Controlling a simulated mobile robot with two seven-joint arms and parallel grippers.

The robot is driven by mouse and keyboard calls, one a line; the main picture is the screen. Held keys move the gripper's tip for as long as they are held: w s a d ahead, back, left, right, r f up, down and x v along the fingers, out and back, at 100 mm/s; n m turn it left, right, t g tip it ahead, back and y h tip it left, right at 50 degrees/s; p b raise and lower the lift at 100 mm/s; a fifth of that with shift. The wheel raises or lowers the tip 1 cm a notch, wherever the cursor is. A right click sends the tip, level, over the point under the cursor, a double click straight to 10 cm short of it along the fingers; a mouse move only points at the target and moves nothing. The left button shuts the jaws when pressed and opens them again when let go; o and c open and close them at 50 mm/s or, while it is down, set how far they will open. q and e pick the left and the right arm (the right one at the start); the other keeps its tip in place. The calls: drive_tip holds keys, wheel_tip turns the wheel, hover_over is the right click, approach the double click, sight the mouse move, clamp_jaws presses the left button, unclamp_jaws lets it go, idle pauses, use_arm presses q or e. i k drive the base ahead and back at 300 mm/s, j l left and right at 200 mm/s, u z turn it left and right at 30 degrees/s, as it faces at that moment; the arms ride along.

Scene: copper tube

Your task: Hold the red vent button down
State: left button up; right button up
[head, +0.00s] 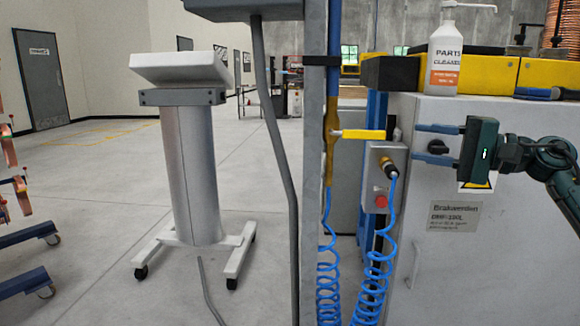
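The red vent button (380,201) sits low on the front of a grey control box (374,160) beside the cabinet. My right gripper (424,144) is to the upper right of the button, in front of the cabinet. Its two fingers point left and stand apart, with nothing between them. It is clear of the button in the picture; the depth between them is hard to tell. My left gripper is not in view.
A yellow valve handle (362,134) sticks out from the blue pipe (332,80), above left of the button. Coiled blue hoses (375,270) hang below. A grey cabinet (460,270) carries a cleaner bottle (446,55). A white pedestal (192,170) stands left on open floor.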

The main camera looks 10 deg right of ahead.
sight(382, 201)
drive_tip(key=k+l, duration=0.2)
drive_tip(key=l, duration=0.2)
drive_tip(key=k+l, duration=0.2)
drive_tip(key=l, duration=0.2)
drive_tip(key=k+l, duration=0.2)
drive_tip(key=l, duration=0.15)
